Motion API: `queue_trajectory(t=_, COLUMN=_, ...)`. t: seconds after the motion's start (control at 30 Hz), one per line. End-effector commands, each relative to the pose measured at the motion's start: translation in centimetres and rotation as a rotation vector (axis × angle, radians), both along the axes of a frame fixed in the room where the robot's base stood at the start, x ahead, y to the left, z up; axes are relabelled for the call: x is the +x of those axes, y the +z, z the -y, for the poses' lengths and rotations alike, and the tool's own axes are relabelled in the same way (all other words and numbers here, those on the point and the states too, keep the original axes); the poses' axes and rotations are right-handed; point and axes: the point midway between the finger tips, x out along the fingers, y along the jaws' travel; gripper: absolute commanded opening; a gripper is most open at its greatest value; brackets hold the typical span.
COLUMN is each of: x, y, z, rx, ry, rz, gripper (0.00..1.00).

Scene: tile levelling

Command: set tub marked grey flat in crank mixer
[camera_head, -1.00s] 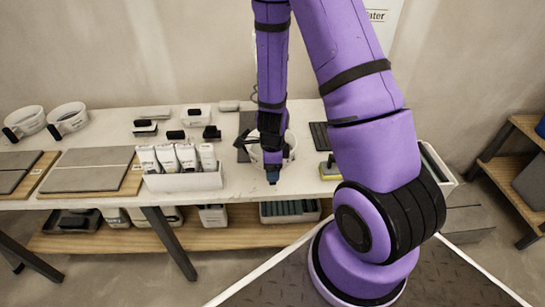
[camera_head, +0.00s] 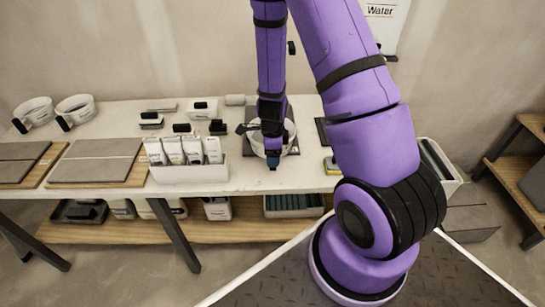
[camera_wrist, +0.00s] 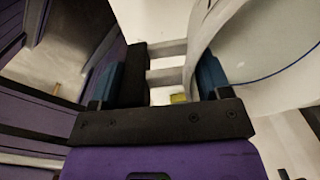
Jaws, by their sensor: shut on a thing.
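A white tub (camera_head: 288,143) stands at or just above a dark plate (camera_head: 253,140) on the bench, partly behind my wrist. In the wrist view its curved white wall and inside (camera_wrist: 262,45) fill the right. My gripper (camera_head: 272,160) points down in front of it. In the wrist view the blue finger pads of my gripper (camera_wrist: 160,82) flank the tub's black handle (camera_wrist: 132,75) and its two pale bars. No marking on the tub can be read. The dark plate seems to be the crank mixer's base; a black knob (camera_head: 291,47) shows above, and the rest is hidden by my arm.
Two more white tubs with black handles (camera_head: 76,110) stand at the far left of the bench. A white box of bags (camera_head: 188,172) is close left of my gripper. The front bench strip is clear.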

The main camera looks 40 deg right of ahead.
Motion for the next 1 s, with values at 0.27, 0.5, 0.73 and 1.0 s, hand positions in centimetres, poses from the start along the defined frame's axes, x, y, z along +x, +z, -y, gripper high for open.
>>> queue_trajectory(t=0.27, x=1.9, y=-0.2, z=1.2, rx=-0.001, ry=0.001, rz=0.003, gripper=0.26)
queue_trajectory(t=0.5, x=3.4, y=-0.4, z=2.3, rx=-0.001, ry=0.000, rz=0.003, gripper=0.26)
queue_trajectory(t=0.73, x=4.9, y=-0.6, z=3.3, rx=-0.001, ry=0.000, rz=0.004, gripper=0.26)
queue_trajectory(t=1.0, x=6.6, y=-0.9, z=4.4, rx=-0.002, ry=0.001, rz=0.002, gripper=0.26)
